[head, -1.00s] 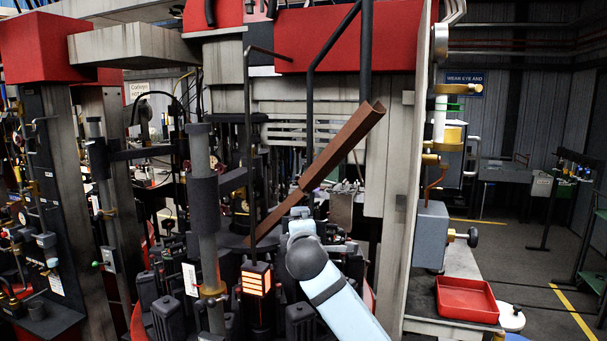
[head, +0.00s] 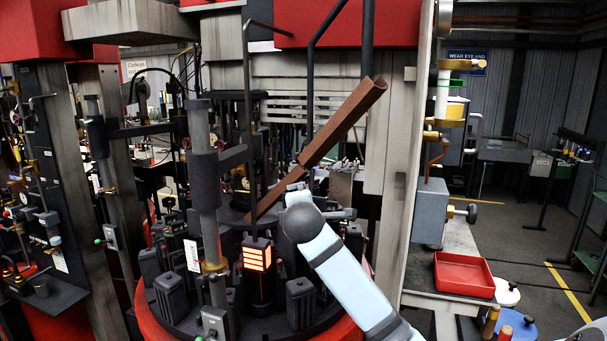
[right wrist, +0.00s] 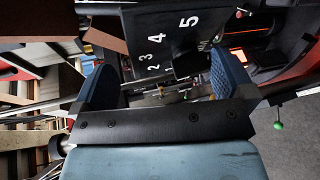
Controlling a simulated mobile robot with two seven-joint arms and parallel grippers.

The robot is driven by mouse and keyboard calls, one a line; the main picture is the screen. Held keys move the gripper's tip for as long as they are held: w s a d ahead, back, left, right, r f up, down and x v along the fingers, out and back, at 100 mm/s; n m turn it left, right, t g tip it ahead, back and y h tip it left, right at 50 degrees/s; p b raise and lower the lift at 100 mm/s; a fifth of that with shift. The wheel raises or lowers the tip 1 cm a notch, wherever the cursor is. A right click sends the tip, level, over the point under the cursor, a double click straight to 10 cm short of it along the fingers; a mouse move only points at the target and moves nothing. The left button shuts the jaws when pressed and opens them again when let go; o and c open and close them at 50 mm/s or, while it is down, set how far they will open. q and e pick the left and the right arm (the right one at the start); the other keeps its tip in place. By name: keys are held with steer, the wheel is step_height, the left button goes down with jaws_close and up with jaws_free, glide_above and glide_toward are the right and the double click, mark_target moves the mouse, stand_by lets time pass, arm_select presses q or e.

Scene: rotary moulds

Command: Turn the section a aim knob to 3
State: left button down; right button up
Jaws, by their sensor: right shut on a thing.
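A black panel (right wrist: 145,35) with white numerals 2, 3, 4 and 5 fills the upper middle of the right wrist view. A dark block-like part (right wrist: 188,66) below the 5 seems to be the aim knob; its pointer cannot be made out. My right gripper (right wrist: 165,85) has its two blue-padded fingers on either side of this area, shut on what appears to be the knob; the contact is partly hidden. In the head view my light-blue right arm reaches in from the lower right, and its fingers are hidden behind it. My left gripper is not in view.
A rotary mould table (head: 165,325) with dark moulds and an orange-glowing one (head: 257,258) stands left of my arm. A brown sloped chute (head: 340,125) rises above it. A red tray (head: 464,275) sits at right. Open floor lies further right.

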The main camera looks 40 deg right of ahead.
steer(key=shift+s+a+r, duration=0.4)
steer(key=shift+s+r, duration=0.1)
steer(key=shift+r, duration=0.25)
steer(key=p+v, duration=0.1)
steer(key=v, duration=0.3)
steer(key=shift+w+a+f, duration=0.1)
steer(key=shift+a, duration=0.05)
steer(key=c, duration=0.4)
steer(key=shift+o, duration=0.2)
steer(key=s+a, duration=0.7)
steer(key=s, duration=0.2)
steer(key=shift+a, duration=0.25)
steer(key=shift+w, duration=0.1)
